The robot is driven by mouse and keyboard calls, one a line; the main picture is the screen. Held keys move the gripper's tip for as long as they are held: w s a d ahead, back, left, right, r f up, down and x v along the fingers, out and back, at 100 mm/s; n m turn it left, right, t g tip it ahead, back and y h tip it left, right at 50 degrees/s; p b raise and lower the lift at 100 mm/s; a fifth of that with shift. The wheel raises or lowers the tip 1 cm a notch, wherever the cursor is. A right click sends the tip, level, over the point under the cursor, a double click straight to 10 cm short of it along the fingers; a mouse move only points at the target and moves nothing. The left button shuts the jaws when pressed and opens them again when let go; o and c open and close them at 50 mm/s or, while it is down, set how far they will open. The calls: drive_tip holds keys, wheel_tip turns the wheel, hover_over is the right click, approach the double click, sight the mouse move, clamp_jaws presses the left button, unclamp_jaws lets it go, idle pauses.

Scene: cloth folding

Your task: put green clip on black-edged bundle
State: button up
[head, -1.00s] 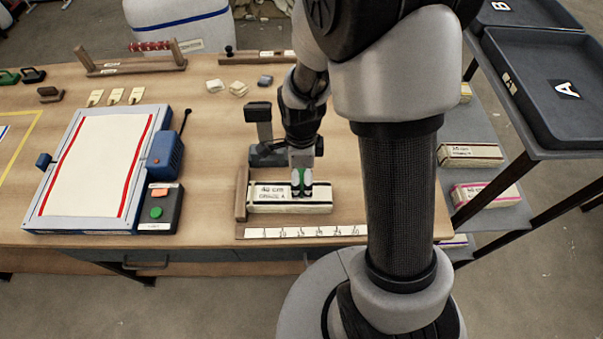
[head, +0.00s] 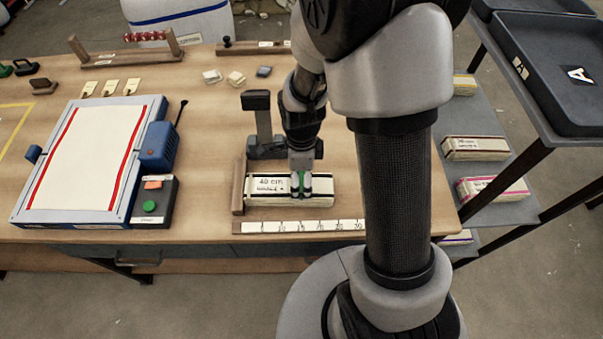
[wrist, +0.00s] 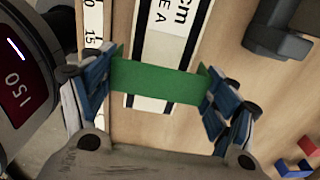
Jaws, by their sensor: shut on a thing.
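The black-edged bundle (head: 268,198) lies flat on the table, cream with black stripes and a "40 cm" label. My gripper (head: 301,186) points down over the bundle's right half, its fingers shut on the green clip (head: 302,181). In the wrist view, the green clip (wrist: 160,80) spans between the blue fingertips of my gripper (wrist: 160,82) and crosses the bundle (wrist: 160,45). The clip hides part of the bundle. I cannot tell whether the clip touches the bundle or is just above it.
A wooden stop (head: 238,187) stands at the bundle's left end, with a ruler strip (head: 290,227) in front. A dark post-like device (head: 262,125) is close behind. A framed press board (head: 90,160) is at left. Shelves with other bundles (head: 475,148) and trays (head: 545,100) are at right.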

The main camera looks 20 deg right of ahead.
drive_tip(key=shift+f+b, duration=1.4)
drive_tip(key=shift+f, duration=0.6)
drive_tip(key=o, duration=0.7)
drive_tip(key=shift+r, duration=0.15)
